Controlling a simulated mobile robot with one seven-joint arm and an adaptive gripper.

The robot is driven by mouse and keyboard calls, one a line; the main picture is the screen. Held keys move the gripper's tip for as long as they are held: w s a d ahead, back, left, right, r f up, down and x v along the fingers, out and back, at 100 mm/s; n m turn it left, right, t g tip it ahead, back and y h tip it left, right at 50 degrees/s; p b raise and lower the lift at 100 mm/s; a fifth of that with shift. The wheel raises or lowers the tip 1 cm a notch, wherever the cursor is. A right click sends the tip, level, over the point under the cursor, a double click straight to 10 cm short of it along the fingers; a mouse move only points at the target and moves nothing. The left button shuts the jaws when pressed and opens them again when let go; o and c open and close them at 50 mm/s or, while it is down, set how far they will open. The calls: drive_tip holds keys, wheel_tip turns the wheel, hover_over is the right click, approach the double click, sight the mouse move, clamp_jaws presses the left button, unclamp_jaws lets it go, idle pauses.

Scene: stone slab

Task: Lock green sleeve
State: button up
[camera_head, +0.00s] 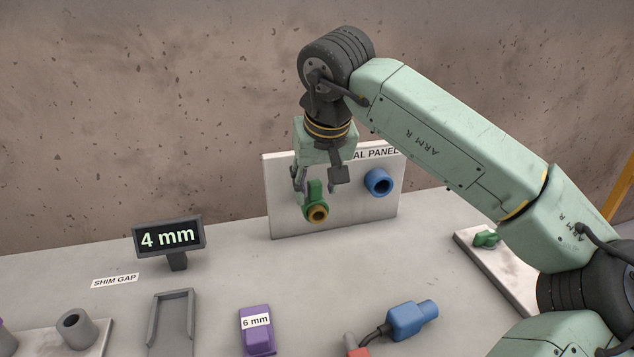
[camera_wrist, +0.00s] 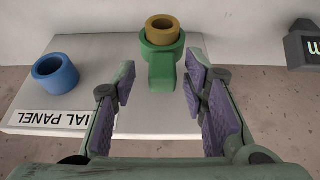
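The green sleeve (camera_head: 314,194) is a ring with a tab, fitted around a brass-coloured tube (camera_head: 318,213) on the white panel (camera_head: 360,215). Its tab points up in the head view. In the wrist view the green sleeve (camera_wrist: 162,70) shows its tab pointing down toward my gripper. My gripper (camera_head: 315,190) hangs at the panel from above. In the wrist view my gripper (camera_wrist: 158,90) is open, with one purple-padded finger on each side of the tab. Gaps show between the pads and the tab.
A blue socket (camera_head: 378,182) sits on the panel to the right. A display reading 4 mm (camera_head: 169,237), a purple 6 mm block (camera_head: 257,332), a grey holder (camera_head: 172,325) and a blue plug (camera_head: 408,320) are on the slab. A green knob (camera_head: 486,239) sits on a plate at right.

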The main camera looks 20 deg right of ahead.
drive_tip(key=v, duration=1.2)
